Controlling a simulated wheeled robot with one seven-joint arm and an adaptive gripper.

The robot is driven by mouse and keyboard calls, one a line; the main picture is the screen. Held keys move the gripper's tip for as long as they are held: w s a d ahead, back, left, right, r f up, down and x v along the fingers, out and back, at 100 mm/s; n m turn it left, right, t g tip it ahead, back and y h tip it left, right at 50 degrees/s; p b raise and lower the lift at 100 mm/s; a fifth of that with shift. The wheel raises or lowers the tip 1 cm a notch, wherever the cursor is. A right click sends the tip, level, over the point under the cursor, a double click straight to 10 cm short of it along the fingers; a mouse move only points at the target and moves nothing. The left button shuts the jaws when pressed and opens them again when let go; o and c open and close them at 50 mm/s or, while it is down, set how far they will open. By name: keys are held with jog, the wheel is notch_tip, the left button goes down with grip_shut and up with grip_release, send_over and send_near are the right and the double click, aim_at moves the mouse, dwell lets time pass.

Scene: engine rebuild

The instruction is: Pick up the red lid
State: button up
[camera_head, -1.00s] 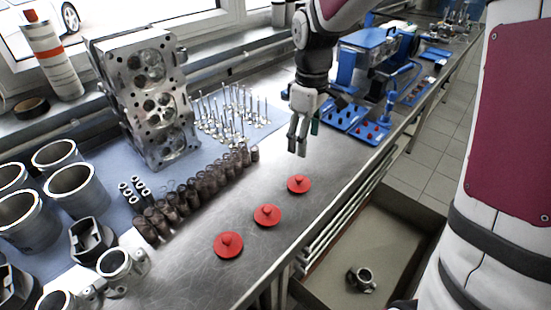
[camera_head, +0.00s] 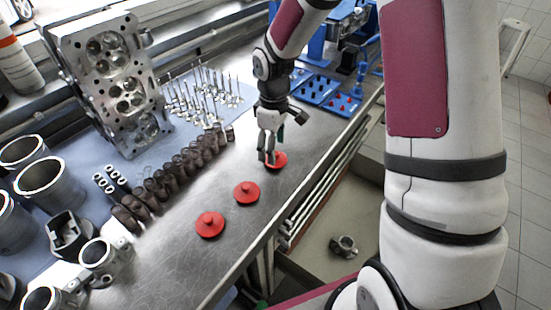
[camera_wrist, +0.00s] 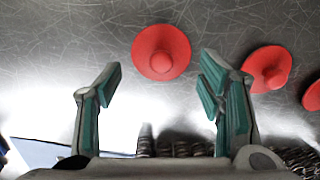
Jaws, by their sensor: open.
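Three red lids with small knobs lie in a row on the metal bench top. The far lid (camera_head: 277,160) is partly hidden behind my gripper (camera_head: 269,156) in the head view. The middle lid (camera_head: 246,194) and the near lid (camera_head: 210,225) are fully visible. In the wrist view my gripper (camera_wrist: 163,85) is open and empty. One lid (camera_wrist: 161,52) lies just ahead of and between the open fingers. A second lid (camera_wrist: 267,68) is right of the fingers, and a third (camera_wrist: 312,96) is cut off at the right edge.
A row of dark cylindrical parts (camera_head: 160,185) stands left of the lids. Behind are upright valves (camera_head: 205,100), a cylinder head (camera_head: 118,85) and blue trays (camera_head: 315,90). Metal cylinders (camera_head: 45,185) stand at left. An open drawer (camera_head: 325,225) holds a metal part (camera_head: 343,246).

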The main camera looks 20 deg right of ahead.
notch_tip(320, 180, down, 3)
jog(key=shift+s+f, duration=0.1)
jog(key=shift+s, duration=0.05)
jog(key=c, duration=0.6)
jog(key=shift+o, duration=0.2)
